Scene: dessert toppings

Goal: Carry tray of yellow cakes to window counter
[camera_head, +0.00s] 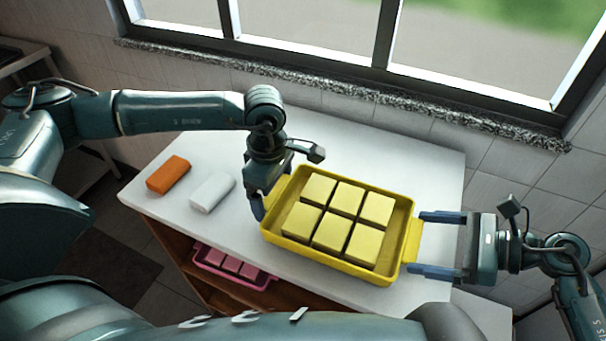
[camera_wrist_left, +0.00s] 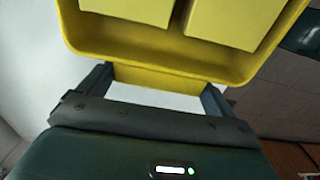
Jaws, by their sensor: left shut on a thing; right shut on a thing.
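A yellow tray (camera_head: 408,245) with several square yellow cakes (camera_head: 342,215) is over the right part of the white counter (camera_head: 415,165) below the window. I cannot tell for sure whether its base touches the counter. My left gripper (camera_head: 271,198) is shut on the tray's left handle; in the left wrist view the fingers (camera_wrist_left: 155,88) are on either side of the handle (camera_wrist_left: 150,78). My right gripper (camera_head: 418,243) is at the tray's right side, shut on the handle there. The tray looks about level.
An orange block (camera_head: 168,175) and a white block (camera_head: 212,192) lie on the counter left of the tray. A pink tray (camera_head: 228,278) with pink pieces sits on the shelf below. A granite sill (camera_head: 350,88) and tiled wall are behind. The counter behind the tray is clear.

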